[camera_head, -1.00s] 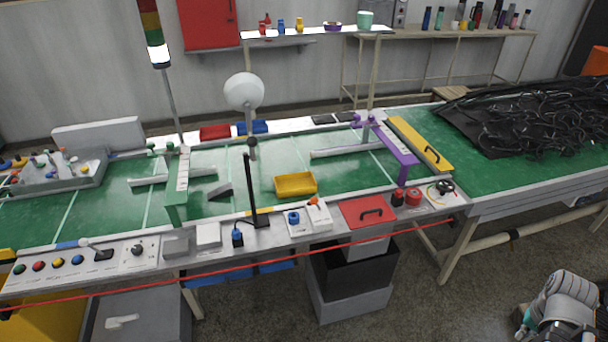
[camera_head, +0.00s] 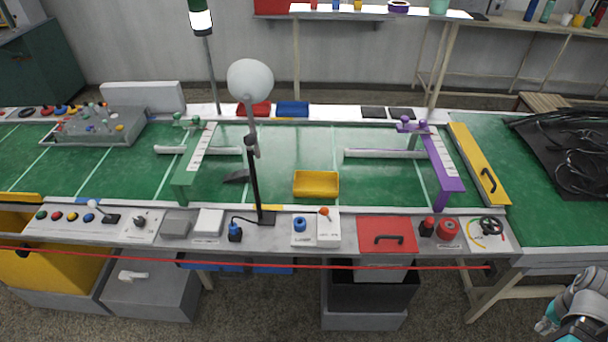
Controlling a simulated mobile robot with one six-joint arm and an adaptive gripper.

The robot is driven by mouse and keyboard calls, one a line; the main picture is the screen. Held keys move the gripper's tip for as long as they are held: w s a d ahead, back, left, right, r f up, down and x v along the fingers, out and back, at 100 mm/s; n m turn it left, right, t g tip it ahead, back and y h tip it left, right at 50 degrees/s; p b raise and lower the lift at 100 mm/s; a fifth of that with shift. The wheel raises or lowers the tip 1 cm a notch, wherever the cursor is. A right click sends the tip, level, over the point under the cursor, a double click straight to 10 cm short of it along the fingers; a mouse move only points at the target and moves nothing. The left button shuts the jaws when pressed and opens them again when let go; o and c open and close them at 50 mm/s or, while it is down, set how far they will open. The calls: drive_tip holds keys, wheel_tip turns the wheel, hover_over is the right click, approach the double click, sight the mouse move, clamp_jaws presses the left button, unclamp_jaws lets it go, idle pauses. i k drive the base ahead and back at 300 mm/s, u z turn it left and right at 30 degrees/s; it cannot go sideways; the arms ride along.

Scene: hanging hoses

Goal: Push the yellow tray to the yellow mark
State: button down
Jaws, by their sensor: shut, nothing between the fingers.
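The yellow tray (camera_head: 316,190) is a shallow open box. It sits on the green table surface near its front edge, between the green bracket (camera_head: 187,180) on the left and the purple bracket (camera_head: 447,184) on the right. It looks empty. Part of my arm shows at the bottom right, well away from the tray. My gripper's fingers are not visible.
A black lamp post (camera_head: 254,180) with a white round head stands left of the tray. A small dark wedge (camera_head: 237,177) lies left of the post. A red cable (camera_head: 300,267) runs across the front. A yellow panel (camera_head: 472,150) with a black handle lies right. Green surface around the tray is clear.

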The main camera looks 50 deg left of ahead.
sight(307, 184)
drive_tip(key=u, duration=0.3)
drive_tip(key=i, duration=0.7)
drive_tip(key=u, duration=0.7)
drive_tip(key=i, duration=0.45)
drive_tip(key=u, duration=0.3)
drive_tip(key=k, duration=0.9)
drive_tip(key=u, duration=0.15)
drive_tip(key=i, duration=0.45)
